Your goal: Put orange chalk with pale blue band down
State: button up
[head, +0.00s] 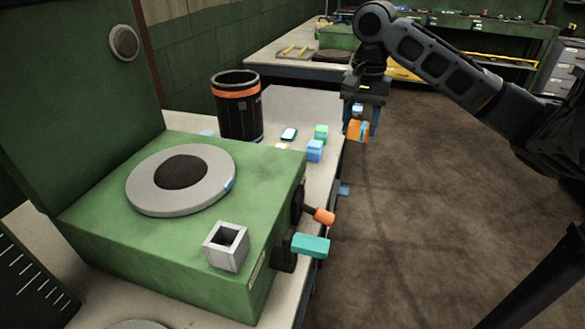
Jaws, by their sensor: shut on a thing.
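The orange chalk with the pale blue band (355,131) is at the lower end of my gripper (360,121). The chalk is an orange block with a light blue strip toward its right side. My gripper points down, and its dark blue fingers are shut on the chalk. In this view the chalk appears just right of the bench's right edge, over the brown floor. Its exact height and distance from the bench are hard to tell. The fingers hide part of the chalk's upper side.
A light bench top (276,104) holds a black bin with an orange band (239,115), a green block (321,131) and a blue block (314,151). A green machine (100,230) with an orange knob (323,216) and teal handle (310,245) fills the near left. Open floor (430,220) lies right.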

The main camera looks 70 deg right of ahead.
jog(key=shift+w, duration=0.1)
jog(key=p, duration=0.2)
send_over(307, 177)
notch_tip(307, 177, down, 7)
jog(key=shift+r, duration=0.1)
jog(key=shift+a+f+p, duration=0.1)
jog(key=shift+f+p, duration=0.35)
jog(key=shift+f, duration=1.45)
jog(key=o, duration=1.1)
jog(key=shift+f, duration=0.1)
jog(key=shift+f+b, duration=0.15)
jog(key=shift+b, duration=0.35)
notch_tip(307, 177, up, 8)
jog(key=shift+d+b, duration=0.2)
jog(key=shift+b, duration=0.2)
jog(key=shift+s, duration=0.2)
